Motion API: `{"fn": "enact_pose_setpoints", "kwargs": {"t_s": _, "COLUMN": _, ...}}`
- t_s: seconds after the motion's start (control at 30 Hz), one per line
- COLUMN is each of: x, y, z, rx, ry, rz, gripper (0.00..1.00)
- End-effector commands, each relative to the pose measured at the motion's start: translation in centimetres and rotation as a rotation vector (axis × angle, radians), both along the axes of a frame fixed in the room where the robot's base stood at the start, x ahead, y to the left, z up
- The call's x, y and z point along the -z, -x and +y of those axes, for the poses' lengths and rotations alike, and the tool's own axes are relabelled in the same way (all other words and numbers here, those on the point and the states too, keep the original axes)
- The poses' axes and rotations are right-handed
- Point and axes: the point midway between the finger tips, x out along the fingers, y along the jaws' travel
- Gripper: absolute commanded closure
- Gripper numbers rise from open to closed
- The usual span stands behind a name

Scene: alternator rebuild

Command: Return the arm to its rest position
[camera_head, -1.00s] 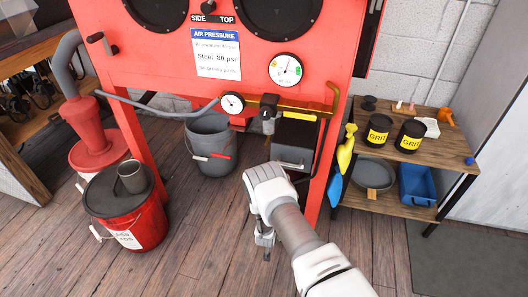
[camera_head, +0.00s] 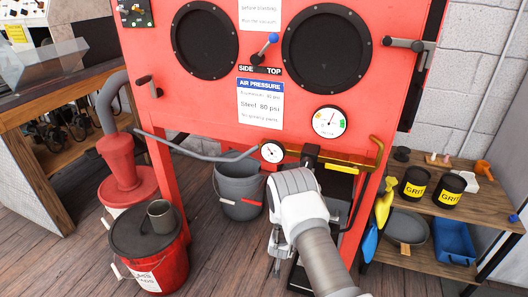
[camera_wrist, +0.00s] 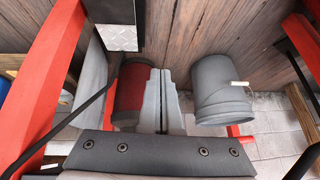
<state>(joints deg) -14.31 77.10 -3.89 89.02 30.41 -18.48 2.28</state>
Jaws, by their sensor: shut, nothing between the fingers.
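My gripper (camera_head: 277,262) hangs at the end of my white and grey arm, pointing down in front of the red blast cabinet (camera_head: 230,120). It also shows in the wrist view (camera_wrist: 160,80), where the two fingers lie together with nothing between them. In the head view the gripper is small and partly hidden by my wrist. It appears apart from everything around it.
A grey bucket (camera_head: 240,190) stands behind my gripper, under the cabinet. A red bucket (camera_head: 165,268) with a metal cup (camera_head: 161,216) on its lid stands at the left. A wooden shelf (camera_head: 475,212) with black grit tins stands at the right.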

Motion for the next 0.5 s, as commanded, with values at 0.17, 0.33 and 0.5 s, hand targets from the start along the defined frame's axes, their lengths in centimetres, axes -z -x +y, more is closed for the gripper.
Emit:
{"fn": "enact_pose_setpoints", "kwargs": {"t_s": 0.17, "x": -8.6, "y": -2.1, "z": 0.8, "rx": -0.031, "ry": -0.048, "rz": -0.001, "gripper": 1.00}}
{"fn": "enact_pose_setpoints", "kwargs": {"t_s": 0.33, "x": -16.2, "y": -2.3, "z": 1.0, "rx": -0.068, "ry": -0.081, "rz": 0.006, "gripper": 1.00}}
{"fn": "enact_pose_setpoints", "kwargs": {"t_s": 0.5, "x": -23.6, "y": -1.4, "z": 0.9, "rx": -0.106, "ry": -0.104, "rz": 0.009, "gripper": 1.00}}
